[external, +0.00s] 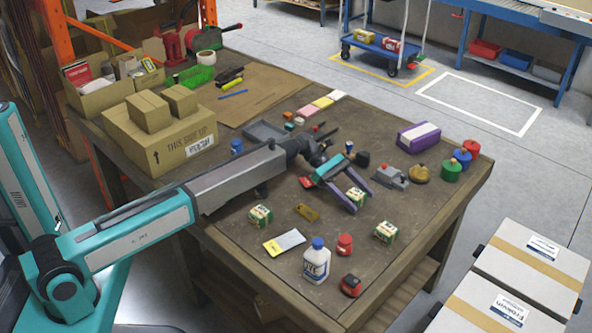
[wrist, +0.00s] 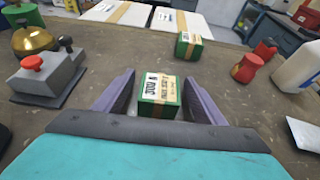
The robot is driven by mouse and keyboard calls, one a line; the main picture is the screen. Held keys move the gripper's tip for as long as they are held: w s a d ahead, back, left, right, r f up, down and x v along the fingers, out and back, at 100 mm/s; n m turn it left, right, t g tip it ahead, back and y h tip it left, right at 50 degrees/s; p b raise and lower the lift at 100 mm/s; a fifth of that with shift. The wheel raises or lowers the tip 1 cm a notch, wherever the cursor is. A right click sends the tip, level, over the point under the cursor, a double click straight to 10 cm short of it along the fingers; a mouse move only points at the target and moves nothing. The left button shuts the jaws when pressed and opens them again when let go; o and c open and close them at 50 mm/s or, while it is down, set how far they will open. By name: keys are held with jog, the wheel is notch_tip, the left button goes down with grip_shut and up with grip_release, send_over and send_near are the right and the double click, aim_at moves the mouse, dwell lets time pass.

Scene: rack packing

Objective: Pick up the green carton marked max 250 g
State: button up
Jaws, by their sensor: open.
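My gripper (external: 352,194) is open, low over the table. In the wrist view its two purple fingers (wrist: 160,78) stand on either side of a green carton (wrist: 158,96), which has a tan strip and a white printed label. The same carton (external: 358,196) shows partly behind a finger in the external view. A second green carton (external: 385,232) stands apart, nearer the table's right front edge, and also shows beyond the fingers in the wrist view (wrist: 187,47). A third green carton (external: 260,216) stands to the left. I cannot read the weight marks on any carton.
A white bottle (external: 316,262), a red weight-like piece (external: 345,244) and a card (external: 284,242) are near the front edge. A grey device with a red button (wrist: 46,77) and a brass bell (wrist: 37,41) stand left in the wrist view. Boxes (external: 160,135) fill the back left.

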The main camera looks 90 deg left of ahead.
aim_at(356, 195)
jog(key=c, duration=1.3)
jog(key=shift+c, duration=0.3)
jog(key=shift+r, duration=0.1)
jog(key=shift+r, duration=0.5)
notch_tip(356, 195, up, 3)
jog(key=shift+s+f, duration=0.1)
jog(key=shift+f, duration=0.1)
jog(key=s+d, duration=0.2)
jog(key=s, duration=0.2)
jog(key=s+d+r, duration=0.1)
jog(key=s+d, duration=0.1)
jog(key=s, duration=0.3)
jog(key=s+d, duration=0.2)
jog(key=s, duration=0.3)
jog(key=shift+s+d+r, duration=0.15)
jog(key=shift+s, duration=0.1)
